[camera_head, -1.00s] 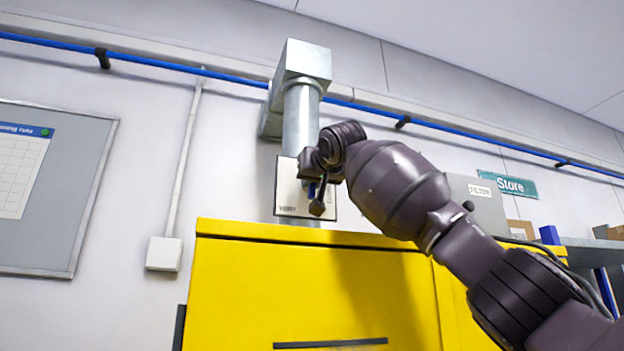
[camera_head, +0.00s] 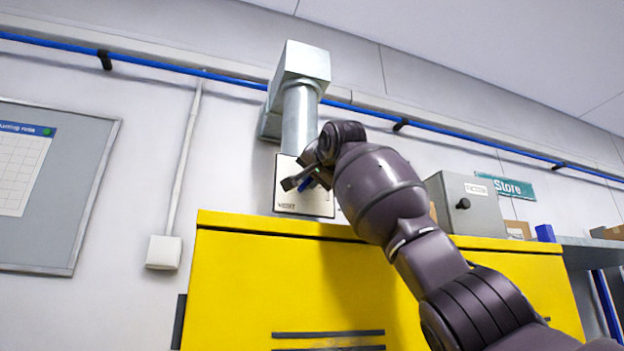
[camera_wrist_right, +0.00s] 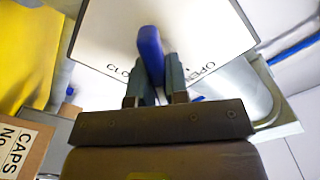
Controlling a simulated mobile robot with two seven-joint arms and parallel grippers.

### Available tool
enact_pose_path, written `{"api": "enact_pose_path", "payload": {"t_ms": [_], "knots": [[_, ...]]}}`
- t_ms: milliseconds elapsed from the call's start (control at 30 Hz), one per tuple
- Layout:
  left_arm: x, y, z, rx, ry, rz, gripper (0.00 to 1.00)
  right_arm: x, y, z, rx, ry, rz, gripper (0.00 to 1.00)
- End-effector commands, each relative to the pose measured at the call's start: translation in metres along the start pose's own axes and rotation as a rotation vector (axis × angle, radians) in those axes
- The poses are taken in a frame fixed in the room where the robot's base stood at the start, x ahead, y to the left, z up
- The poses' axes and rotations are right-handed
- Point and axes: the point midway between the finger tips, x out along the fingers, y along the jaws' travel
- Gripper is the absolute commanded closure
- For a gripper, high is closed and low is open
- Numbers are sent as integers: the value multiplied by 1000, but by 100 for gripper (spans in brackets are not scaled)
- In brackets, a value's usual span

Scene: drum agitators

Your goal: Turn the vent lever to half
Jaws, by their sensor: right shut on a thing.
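The vent plate (camera_head: 290,196) is a pale panel on the wall below the grey metal duct, behind the top of the yellow cabinet. My right gripper (camera_head: 300,181) is in front of it and partly hides it. In the right wrist view the plate (camera_wrist_right: 212,32) carries letters reading "CLO", partly covered, and "OPEN". The blue vent lever (camera_wrist_right: 150,50) stands between the two fingers of my right gripper (camera_wrist_right: 156,80), which is shut on it. My left gripper is in neither view.
A yellow cabinet (camera_head: 260,265) stands below the plate. The duct (camera_head: 300,115) rises above it. A grey box (camera_head: 470,205) sits on the cabinet to the right of my arm. A blue pipe (camera_head: 210,76) runs along the wall.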

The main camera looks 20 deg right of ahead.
Motion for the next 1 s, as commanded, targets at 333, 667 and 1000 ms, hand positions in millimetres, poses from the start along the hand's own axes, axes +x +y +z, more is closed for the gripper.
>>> {"api": "enact_pose_path", "payload": {"t_ms": [333, 667, 1000], "knots": [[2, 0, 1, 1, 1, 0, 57, -1, 0, -1, 90, 2, 0, 100], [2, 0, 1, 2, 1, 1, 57, -1, 0, -1, 96, 3, -1, 100], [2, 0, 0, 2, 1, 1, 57, 0, 0, -1, 95, 2, -1, 60]]}}
